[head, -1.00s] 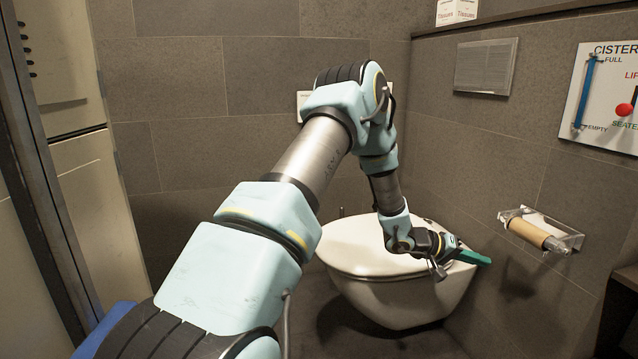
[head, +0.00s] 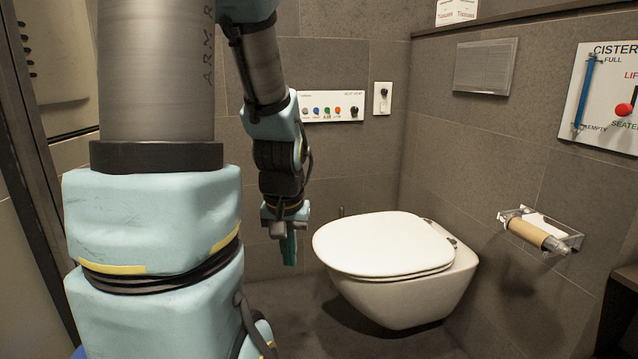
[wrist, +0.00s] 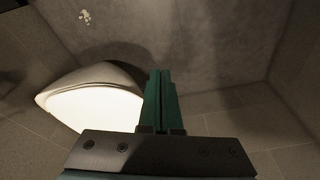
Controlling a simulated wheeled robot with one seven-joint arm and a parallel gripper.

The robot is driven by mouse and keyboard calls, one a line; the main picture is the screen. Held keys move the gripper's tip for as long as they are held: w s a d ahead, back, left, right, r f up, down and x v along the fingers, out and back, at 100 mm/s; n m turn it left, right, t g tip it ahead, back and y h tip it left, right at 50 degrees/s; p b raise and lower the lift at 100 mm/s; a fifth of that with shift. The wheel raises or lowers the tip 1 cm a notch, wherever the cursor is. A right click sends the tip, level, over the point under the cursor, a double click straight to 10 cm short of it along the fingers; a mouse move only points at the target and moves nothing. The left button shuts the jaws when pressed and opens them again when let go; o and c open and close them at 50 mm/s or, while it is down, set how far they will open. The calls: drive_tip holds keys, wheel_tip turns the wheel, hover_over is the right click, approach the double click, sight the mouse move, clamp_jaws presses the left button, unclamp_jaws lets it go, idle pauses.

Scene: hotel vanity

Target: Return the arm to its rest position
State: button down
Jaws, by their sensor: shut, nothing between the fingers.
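My gripper (head: 290,249) hangs pointing down to the left of the toilet in the head view, with green fingers. In the wrist view the two green fingers of my gripper (wrist: 160,100) lie together with nothing between them. My arm rises on the left of the head view and bends over at the top, where part of it is cut off by the frame edge. The gripper is apart from the toilet.
The toilet (head: 395,290) has its white lid down and also shows in the wrist view (wrist: 95,107). A roll holder (head: 575,240) juts from the right wall. A button panel (head: 331,107) is on the back wall. The floor left of the toilet looks clear.

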drive_tip(key=w+p+v, duration=0.2)
drive_tip(key=p+v, duration=2.4)
drive_tip(key=v, duration=0.1)
drive_tip(key=shift+a+r+g+p, duration=0.25)
drive_tip(key=shift+a+g+p, duration=0.05)
drive_tip(key=shift+a+g, duration=0.15)
drive_tip(key=shift+w, duration=0.1)
